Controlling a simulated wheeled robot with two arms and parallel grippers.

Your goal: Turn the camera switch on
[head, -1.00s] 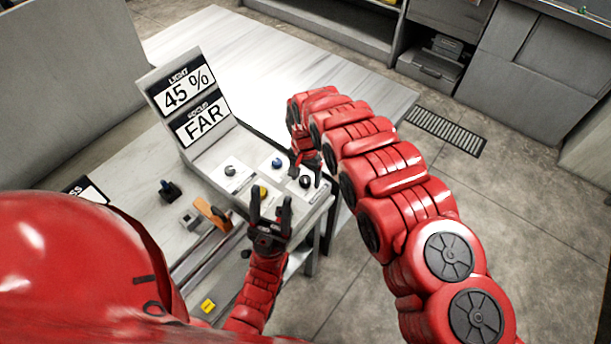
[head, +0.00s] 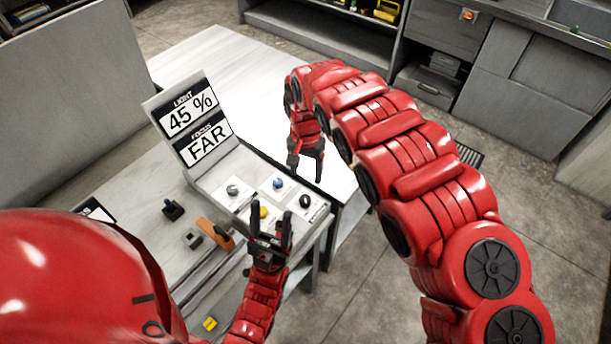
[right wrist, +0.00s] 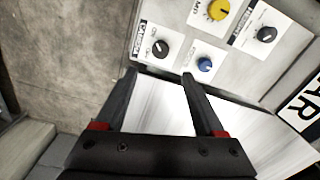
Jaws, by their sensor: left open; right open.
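A grey control panel (head: 215,184) carries several small knobs on white plates. A black knob (head: 305,201) is at its right corner; it shows in the right wrist view (right wrist: 160,49) beside a dark label too small to read surely. A blue knob (head: 278,184), a yellow knob (head: 264,212) and a grey-black knob (head: 232,190) are nearby. My right gripper (head: 306,168) is open and empty, beyond the panel's far right edge; its fingertips (right wrist: 160,78) point toward the black knob, apart from it. My left gripper (head: 271,218) is open and empty at the panel's near edge, partly covering it.
An upright display (head: 190,118) reading "LIGHT 45 %" and "FOCUS FAR" stands at the panel's back. An orange-handled tool (head: 214,233) and small dark parts lie left of the panel. The white table (head: 200,63) behind is clear.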

